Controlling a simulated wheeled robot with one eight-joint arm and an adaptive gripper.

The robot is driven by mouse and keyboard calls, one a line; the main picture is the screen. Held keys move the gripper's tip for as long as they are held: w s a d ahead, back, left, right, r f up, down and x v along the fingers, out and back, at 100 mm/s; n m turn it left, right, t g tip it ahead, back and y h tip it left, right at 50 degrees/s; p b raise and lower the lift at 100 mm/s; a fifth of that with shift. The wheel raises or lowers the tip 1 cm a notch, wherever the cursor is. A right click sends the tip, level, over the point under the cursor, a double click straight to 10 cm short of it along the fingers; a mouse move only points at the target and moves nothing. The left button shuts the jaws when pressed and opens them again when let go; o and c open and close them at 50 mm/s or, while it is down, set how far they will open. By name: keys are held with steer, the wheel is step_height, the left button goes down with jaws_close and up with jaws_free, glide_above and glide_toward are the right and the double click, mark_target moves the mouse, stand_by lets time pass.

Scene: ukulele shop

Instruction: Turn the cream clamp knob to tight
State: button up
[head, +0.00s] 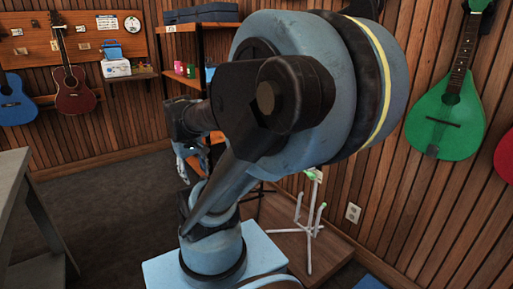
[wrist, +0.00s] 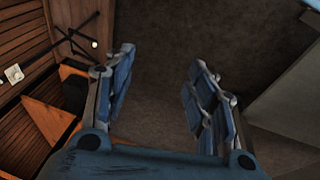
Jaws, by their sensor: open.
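I cannot make out the cream clamp knob for certain in either view. A small pale round spot (wrist: 95,44) shows beside dark stand legs at the upper left of the wrist view, too small to identify. My gripper (wrist: 163,78) is open and empty, its two blue-and-grey fingers wide apart over bare dark floor. In the head view my arm covers the middle of the picture, and the gripper is mostly hidden at its left side.
A white stand with green tips (head: 310,222) stands on a low wooden platform at the right. A green instrument (head: 444,122) hangs on the right wall. Guitars hang at the back left (head: 72,85). A grey table (head: 14,185) edges the left. Dark floor (head: 100,205) lies clear between.

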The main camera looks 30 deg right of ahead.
steer(key=w+d+r+n+h, duration=0.1)
steer(key=w+d+n+h, duration=0.2)
steer(key=w+d, duration=0.65)
steer(key=w+d+n+h, duration=0.25)
steer(key=w+d, duration=0.35)
steer(key=w, duration=0.7)
steer(key=w+d+r+n+h, duration=0.1)
steer(key=w+d+n+h, duration=0.15)
steer(key=w+d, duration=0.75)
steer(key=w+d+f+n+h, duration=0.3)
steer(key=w+d+f, duration=0.2)
steer(key=f, duration=0.4)
steer(key=w+d+f+n+h, duration=0.25)
steer(key=w+d+f, duration=0.2)
steer(key=f, duration=0.35)
steer(key=w+d+f+n+h, duration=0.3)
steer(key=w+d+f, duration=0.15)
steer(key=f, duration=0.45)
steer(key=shift+t+y, duration=0.25)
steer(key=shift+t, duration=0.15)
steer(key=w+d, duration=0.1)
steer(key=d, duration=0.4)
steer(key=w+d, duration=0.1)
steer(key=d, duration=0.5)
steer(key=w+d, duration=0.1)
steer(key=d, duration=0.5)
steer(key=c, duration=1.1)
